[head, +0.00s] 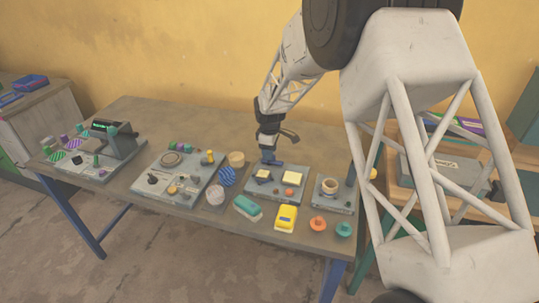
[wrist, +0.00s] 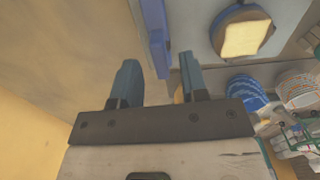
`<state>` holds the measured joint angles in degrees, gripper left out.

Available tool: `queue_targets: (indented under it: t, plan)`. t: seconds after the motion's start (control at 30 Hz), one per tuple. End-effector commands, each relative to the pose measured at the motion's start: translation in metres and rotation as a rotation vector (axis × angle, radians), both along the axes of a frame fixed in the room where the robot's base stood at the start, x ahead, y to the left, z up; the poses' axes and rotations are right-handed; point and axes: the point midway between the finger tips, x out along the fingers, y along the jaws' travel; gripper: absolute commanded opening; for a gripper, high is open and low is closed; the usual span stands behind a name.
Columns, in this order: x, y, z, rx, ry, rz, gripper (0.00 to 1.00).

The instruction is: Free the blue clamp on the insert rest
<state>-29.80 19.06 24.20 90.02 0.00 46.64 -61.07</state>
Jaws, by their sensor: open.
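The insert rest (head: 270,190) is a grey plate on the table, with pale yellow inserts on it. In the wrist view its pale surface (wrist: 202,18) shows at the top, with one insert (wrist: 241,39) in a dark blue round seat. The blue clamp (wrist: 156,38) shows in the wrist view as a narrow upright blue bar along the plate's edge. My gripper (wrist: 157,62) is open, and the bar's lower end shows between its two fingers, with gaps on both sides. In the head view my gripper (head: 269,160) is over the rest's back edge; the clamp there is hard to tell from the fingers.
An orange knob (head: 289,192) is on the rest's front. A blue striped disc (head: 227,176) and a tan round piece (head: 236,158) stand to the left. A teal block (head: 247,207) and a yellow block (head: 286,217) lie in front. A plate with a cup (head: 331,186) is to the right.

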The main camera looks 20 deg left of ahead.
Motion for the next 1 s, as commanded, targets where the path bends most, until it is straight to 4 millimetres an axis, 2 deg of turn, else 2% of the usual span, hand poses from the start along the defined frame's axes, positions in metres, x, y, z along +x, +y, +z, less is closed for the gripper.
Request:
queue_targets:
  t: [0.4, 0.6, 1.0]
  plan:
    - [0.000, 0.000, 0.049, 0.000, -0.001, 0.000, 0.40]
    - [0.000, 0.000, 0.057, -0.001, 0.001, 0.000, 0.40]
    - [-0.001, -0.002, 0.060, 0.000, 0.000, -0.005, 0.40]
